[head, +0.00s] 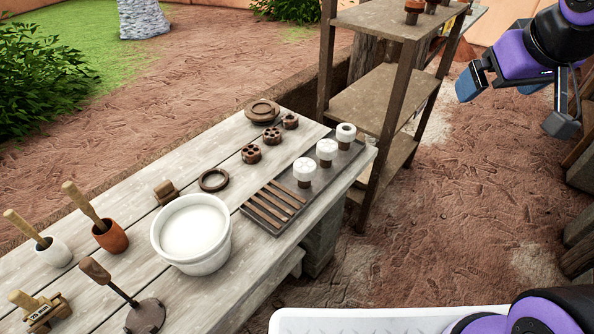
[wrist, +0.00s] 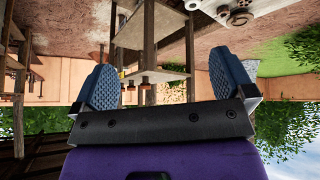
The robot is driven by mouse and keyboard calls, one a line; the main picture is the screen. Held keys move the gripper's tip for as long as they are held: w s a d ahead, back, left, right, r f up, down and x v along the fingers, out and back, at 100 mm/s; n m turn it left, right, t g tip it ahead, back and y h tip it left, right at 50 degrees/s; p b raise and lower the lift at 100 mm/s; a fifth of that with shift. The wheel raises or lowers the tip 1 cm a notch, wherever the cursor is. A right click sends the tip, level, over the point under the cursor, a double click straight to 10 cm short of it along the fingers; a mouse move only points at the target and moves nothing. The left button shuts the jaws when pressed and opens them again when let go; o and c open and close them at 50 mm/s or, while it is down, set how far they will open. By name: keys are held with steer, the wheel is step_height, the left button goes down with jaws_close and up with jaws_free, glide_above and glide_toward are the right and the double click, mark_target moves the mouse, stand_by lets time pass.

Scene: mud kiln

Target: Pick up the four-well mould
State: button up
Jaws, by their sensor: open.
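Three small round brown moulds with dark wells stand in a slanting row towards the far end of the wooden table in the head view: a nearer one (head: 251,153), a middle one (head: 272,136) and a smaller far one (head: 290,121). The nearer two show several wells each; the far one seems to have a single opening. They are too small to count wells surely, so I cannot tell which is the four-well mould. My gripper (head: 497,93) is open and empty, high at the right, well away from the table. The wrist view shows its two blue fingers spread (wrist: 163,70).
Near the moulds are brown stacked discs (head: 262,109), a dark ring (head: 214,180) and a dark tray (head: 328,178) with white-topped pieces and wooden bars. A white bucket (head: 191,236) stands nearer. A wooden shelf (head: 376,98) rises between the table and my gripper.

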steer(key=w+a+f+n+t+y, duration=0.15)
steer(key=w+a+f, duration=0.25)
steer(key=w+f, duration=0.45)
steer(key=n+t+y, duration=0.2)
steer(key=n+y, duration=0.3)
steer(key=y, duration=0.3)
glide_toward(308, 167)
steer(key=shift+h, duration=0.25)
steer(key=x, duration=1.1)
steer(key=shift+w+a, duration=0.15)
steer(key=shift+a, duration=0.15)
steer(key=shift+r, duration=0.1)
steer(key=c, duration=0.9)
